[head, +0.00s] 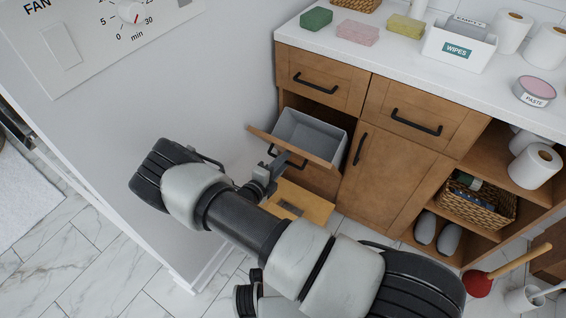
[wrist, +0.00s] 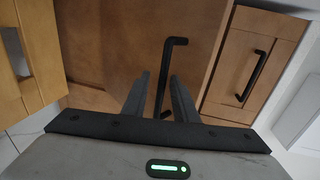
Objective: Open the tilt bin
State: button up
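The tilt bin (head: 310,137) is in the left column of the wooden cabinet, below a drawer. Its brown front leans outward at the top, and the grey liner shows behind it. In the wrist view the bin's front (wrist: 120,40) fills the middle, with its black bar handle (wrist: 168,70) running between my fingers. My gripper (wrist: 160,85) is open around the handle, with a gap visible beside the bar. In the head view my gripper (head: 272,170) is at the front's outer side, and my arm hides part of it.
A light wooden stool (head: 308,203) with a slot stands on the floor below the bin. The white appliance side (head: 190,100) is close on the left. A closed drawer (head: 320,78) is above, and a closed door (head: 380,180) is on the right.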

jog(key=p+v, duration=0.2)
jog(key=v, duration=1.5)
jog(key=shift+p, duration=0.35)
jog(key=shift+s+a, duration=0.1)
jog(key=shift+s, duration=0.05)
